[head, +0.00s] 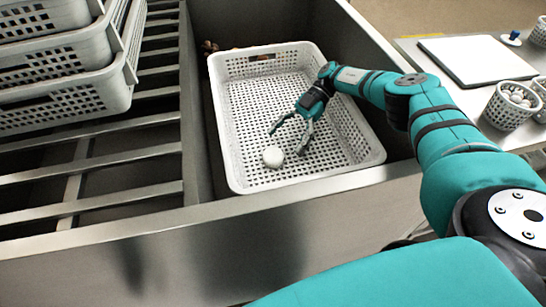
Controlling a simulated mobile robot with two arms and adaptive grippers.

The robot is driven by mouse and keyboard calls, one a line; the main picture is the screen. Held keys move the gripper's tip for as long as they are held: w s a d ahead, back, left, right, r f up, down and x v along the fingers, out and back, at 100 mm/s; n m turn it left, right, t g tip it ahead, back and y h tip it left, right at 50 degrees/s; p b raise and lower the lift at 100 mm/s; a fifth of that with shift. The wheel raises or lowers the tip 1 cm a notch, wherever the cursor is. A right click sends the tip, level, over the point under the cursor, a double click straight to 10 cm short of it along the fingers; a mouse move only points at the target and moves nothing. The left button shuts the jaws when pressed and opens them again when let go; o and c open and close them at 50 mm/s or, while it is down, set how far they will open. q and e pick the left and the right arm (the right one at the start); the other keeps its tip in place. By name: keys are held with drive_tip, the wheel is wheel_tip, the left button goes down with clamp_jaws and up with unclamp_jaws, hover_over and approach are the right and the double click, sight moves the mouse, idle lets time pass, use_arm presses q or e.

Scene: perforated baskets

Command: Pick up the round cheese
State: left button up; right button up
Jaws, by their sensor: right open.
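The round cheese (273,157) is a small white disc lying on the floor of a white perforated basket (376,158), near its front left corner. My right gripper (287,142) reaches into the basket from the right. Its fingers are spread and empty, just above and to the right of the cheese in the picture. I cannot tell whether a fingertip touches the cheese. My left gripper is not in view.
The basket sits in a metal sink-like trough (225,211) with raised walls. Stacked perforated baskets (60,60) stand on a slatted rack (110,165) at left. At right, a table holds a white board (476,57) and a small basket of white balls (510,105).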

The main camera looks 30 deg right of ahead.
sight(277, 151)
drive_tip(key=x, duration=0.2)
drive_tip(key=p+x, duration=0.1)
drive_tip(key=x, duration=0.1)
drive_tip(key=shift+s+a+r, duration=0.15)
drive_tip(key=shift+a+r, duration=0.05)
drive_tip(key=shift+a, duration=0.05)
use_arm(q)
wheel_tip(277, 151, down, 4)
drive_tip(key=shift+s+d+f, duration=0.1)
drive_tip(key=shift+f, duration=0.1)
use_arm(e)
drive_tip(key=shift+s+a+f, duration=0.1)
drive_tip(key=shift+a+f, duration=0.2)
drive_tip(key=shift+a, duration=0.05)
drive_tip(key=c, duration=1.3)
drive_tip(key=shift+o, duration=0.2)
